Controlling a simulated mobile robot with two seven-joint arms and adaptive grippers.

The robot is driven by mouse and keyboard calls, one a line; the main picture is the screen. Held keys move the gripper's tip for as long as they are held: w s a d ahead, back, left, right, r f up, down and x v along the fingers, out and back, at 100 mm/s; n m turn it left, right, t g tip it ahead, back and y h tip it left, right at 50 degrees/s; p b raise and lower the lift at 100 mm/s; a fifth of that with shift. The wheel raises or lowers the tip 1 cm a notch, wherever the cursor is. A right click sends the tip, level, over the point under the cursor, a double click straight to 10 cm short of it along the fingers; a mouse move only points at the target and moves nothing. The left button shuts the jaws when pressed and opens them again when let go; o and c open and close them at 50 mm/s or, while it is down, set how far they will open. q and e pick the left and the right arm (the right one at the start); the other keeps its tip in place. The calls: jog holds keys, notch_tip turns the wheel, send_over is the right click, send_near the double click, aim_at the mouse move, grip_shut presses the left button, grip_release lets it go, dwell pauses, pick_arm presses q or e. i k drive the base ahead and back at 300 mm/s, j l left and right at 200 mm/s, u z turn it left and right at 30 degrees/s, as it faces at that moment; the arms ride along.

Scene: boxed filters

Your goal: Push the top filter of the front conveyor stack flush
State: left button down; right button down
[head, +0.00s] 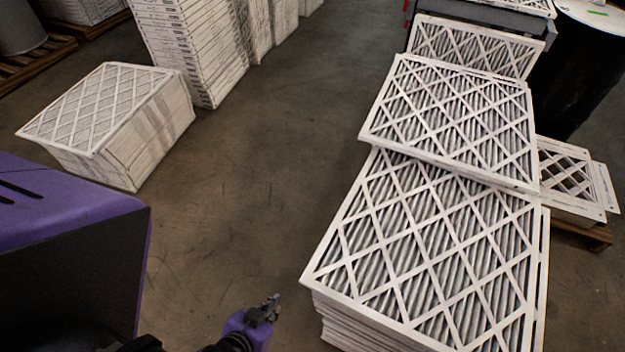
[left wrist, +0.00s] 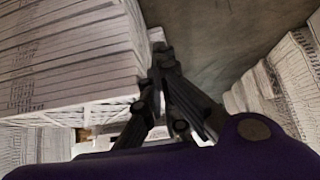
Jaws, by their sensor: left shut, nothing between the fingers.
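The nearest stack of white-framed pleated filters stands at the right of the head view, and its top filter (head: 432,255) has a white diamond lattice. This top filter sticks out a little past the stack (head: 355,322) at the left, and a strip of a lower filter shows along its right edge. My left gripper (head: 271,305) is left of the stack's near left corner, apart from it in the head view. In the left wrist view the gripper (left wrist: 162,52) has its fingers together and empty, beside layered filter sides (left wrist: 70,60). My right gripper is out of view.
Another filter stack (head: 455,115) stands directly behind, overlapping the near one in view. A lower stack (head: 110,115) sits on the floor at the left, with a tall stack (head: 195,45) behind. A black drum (head: 575,75) stands back right. The middle floor is clear.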

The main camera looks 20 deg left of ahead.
aim_at(440, 258)
jog(key=i+j, duration=0.1)
jog(key=j, duration=1.65)
jog(key=i, duration=0.4)
